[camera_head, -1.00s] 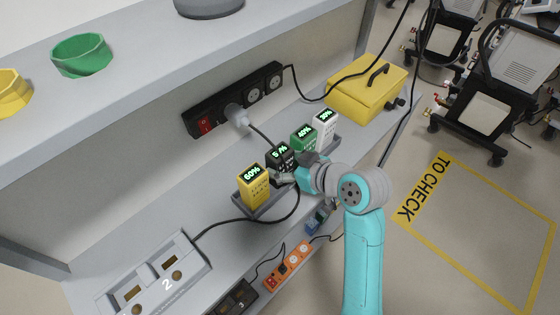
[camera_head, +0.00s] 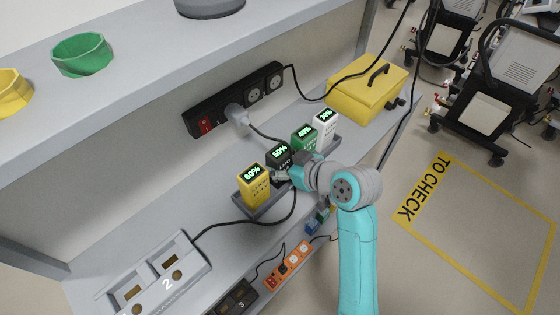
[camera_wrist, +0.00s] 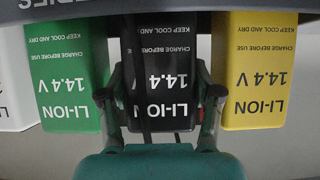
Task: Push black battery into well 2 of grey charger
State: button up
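The black battery (camera_head: 276,158), its display reading 50%, stands upright in a dark grey holder (camera_head: 263,211) between the yellow and green batteries. It shows large in the wrist view (camera_wrist: 157,65). My gripper (camera_head: 283,176) is at its front, with one finger on each side of it (camera_wrist: 160,95). The finger tips lie close to the battery's sides; I cannot tell if they press on it. The grey charger (camera_head: 190,264) lies at the lower left of the shelf, marked 2, with two empty recesses visible. No battery is in it.
A yellow battery (camera_head: 253,188), green battery (camera_head: 303,137) and white battery (camera_head: 326,124) share the holder close by. A power strip (camera_head: 235,98) is on the wall behind. A yellow case (camera_head: 366,98) stands right. A cable crosses the shelf; an upper shelf overhangs.

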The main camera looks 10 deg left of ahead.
aim_at(287, 157)
jog(key=shift+c, duration=0.4)
jog(key=shift+r, duration=1.55)
